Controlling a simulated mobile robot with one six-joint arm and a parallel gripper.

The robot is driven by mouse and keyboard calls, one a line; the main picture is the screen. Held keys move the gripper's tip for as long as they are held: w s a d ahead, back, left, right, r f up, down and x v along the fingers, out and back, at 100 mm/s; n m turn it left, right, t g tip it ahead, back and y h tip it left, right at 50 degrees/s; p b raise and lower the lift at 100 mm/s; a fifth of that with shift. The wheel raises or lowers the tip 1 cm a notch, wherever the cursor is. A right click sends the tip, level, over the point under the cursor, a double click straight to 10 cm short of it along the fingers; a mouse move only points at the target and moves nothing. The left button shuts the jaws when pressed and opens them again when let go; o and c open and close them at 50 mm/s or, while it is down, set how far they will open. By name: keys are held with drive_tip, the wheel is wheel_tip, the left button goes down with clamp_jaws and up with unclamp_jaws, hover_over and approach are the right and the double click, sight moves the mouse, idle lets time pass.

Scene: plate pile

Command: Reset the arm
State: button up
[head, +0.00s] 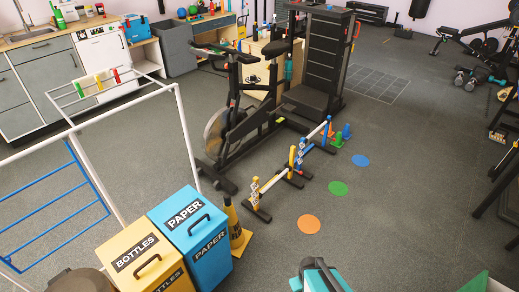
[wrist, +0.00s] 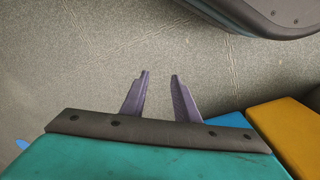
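My gripper (wrist: 159,75) shows in the wrist view with its two purple fingers apart. Nothing is between the fingers, only grey floor beyond them. In the head view, a teal and dark part of my own body shows at the bottom edge; the fingers cannot be made out there. No plates can be made out in either view.
A yellow bottles bin (head: 140,262) and a blue paper bin (head: 205,240) stand at the lower left, beside a white rack frame (head: 186,135). An exercise bike (head: 235,115) and small hurdles (head: 290,165) stand mid-floor. Floor at centre right is clear, with flat coloured discs (head: 309,224).

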drive_tip(key=s+r+m+g, duration=0.1)
drive_tip(key=s+g, duration=0.2)
drive_tip(key=s, duration=0.3)
drive_tip(key=s+a+r+m+g, duration=0.1)
drive_tip(key=s+m+g, duration=0.1)
drive_tip(key=s, duration=0.4)
drive_tip(key=shift+a+r+m+g+y, duration=0.15)
drive_tip(key=shift+r+m+g+y, duration=0.15)
drive_tip(key=shift+r+g, duration=0.1)
